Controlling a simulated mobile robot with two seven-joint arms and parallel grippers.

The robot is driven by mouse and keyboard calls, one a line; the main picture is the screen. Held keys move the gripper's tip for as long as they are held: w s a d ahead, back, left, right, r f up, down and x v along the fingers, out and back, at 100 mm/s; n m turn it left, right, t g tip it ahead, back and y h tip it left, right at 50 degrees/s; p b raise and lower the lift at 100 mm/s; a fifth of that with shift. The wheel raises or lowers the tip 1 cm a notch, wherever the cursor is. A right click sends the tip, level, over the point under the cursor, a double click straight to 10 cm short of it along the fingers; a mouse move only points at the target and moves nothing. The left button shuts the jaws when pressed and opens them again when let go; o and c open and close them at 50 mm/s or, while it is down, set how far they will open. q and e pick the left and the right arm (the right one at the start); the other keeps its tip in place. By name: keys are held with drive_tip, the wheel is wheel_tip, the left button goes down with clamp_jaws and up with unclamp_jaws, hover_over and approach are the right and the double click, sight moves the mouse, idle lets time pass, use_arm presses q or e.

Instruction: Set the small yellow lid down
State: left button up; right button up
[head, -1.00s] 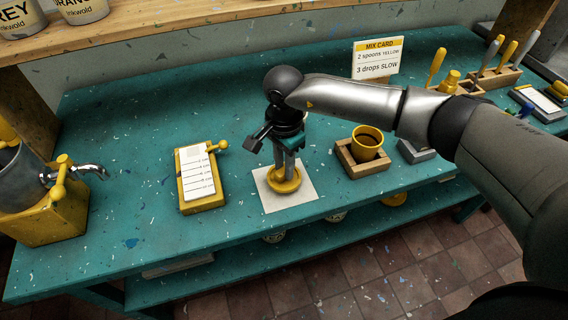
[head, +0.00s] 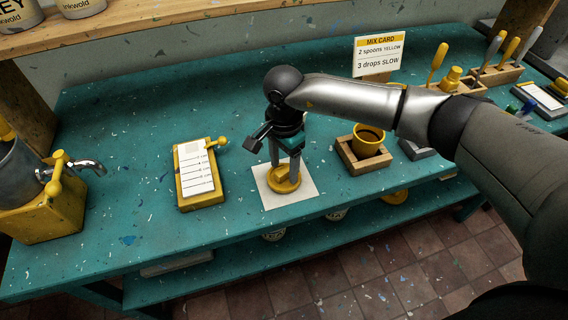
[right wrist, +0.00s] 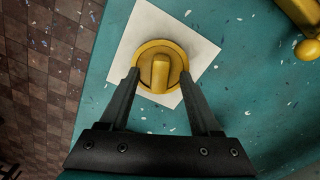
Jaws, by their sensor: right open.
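The small yellow lid (head: 284,184) is round with a raised bar handle. It lies flat on a white square sheet (head: 305,191) near the bench's front edge. The lid also shows in the right wrist view (right wrist: 159,71), with the white sheet (right wrist: 149,27) around it. My right gripper (head: 285,170) is over the lid and open. In the right wrist view its fingers (right wrist: 160,76) stand apart, one on each side of the handle, with a gap to it. My left gripper is in neither view.
A yellow stand with a list (head: 199,173) is left of the sheet. A yellow cup (head: 367,140) sits in a wooden holder to the right. A metal pot with a tap (head: 88,166) is at the far left. The teal bench (head: 240,110) is clear behind.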

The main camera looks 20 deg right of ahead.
drive_tip(key=shift+o, duration=1.2)
drive_tip(key=shift+r+p, duration=2.55)
drive_tip(key=shift+r, duration=1.5)
drive_tip(key=shift+f, duration=0.1)
